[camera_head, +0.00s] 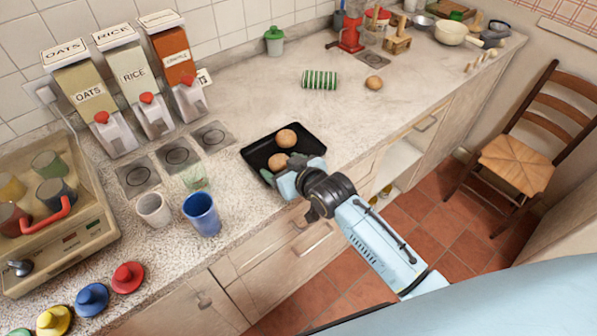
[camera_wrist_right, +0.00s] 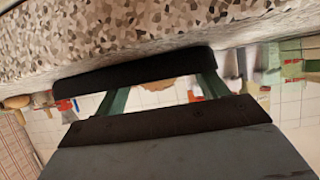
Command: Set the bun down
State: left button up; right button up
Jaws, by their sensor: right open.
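The black tray (camera_head: 312,137) lies on the counter near its front edge. One brown bun (camera_head: 286,138) rests in the tray towards the back. A second brown bun (camera_head: 277,161) is in the tray's near part, right at my right gripper (camera_head: 281,172). My right gripper is open, low at the tray's near side, and its fingers partly cover the tray. In the right wrist view, seen upside down, the two green fingers (camera_wrist_right: 163,95) stand apart with a tan piece of a bun (camera_wrist_right: 158,83) showing between them. Whether they touch the bun is unclear. My left gripper is out of view.
A blue cup (camera_head: 201,214), a white cup (camera_head: 154,209) and a clear green glass (camera_head: 195,178) stand left of the tray. Another round brown item (camera_head: 374,83) and a green striped roll (camera_head: 320,80) lie farther back. The counter right of the tray is clear.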

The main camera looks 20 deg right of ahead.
jog(key=p+v, duration=0.1)
jog(key=v, duration=1)
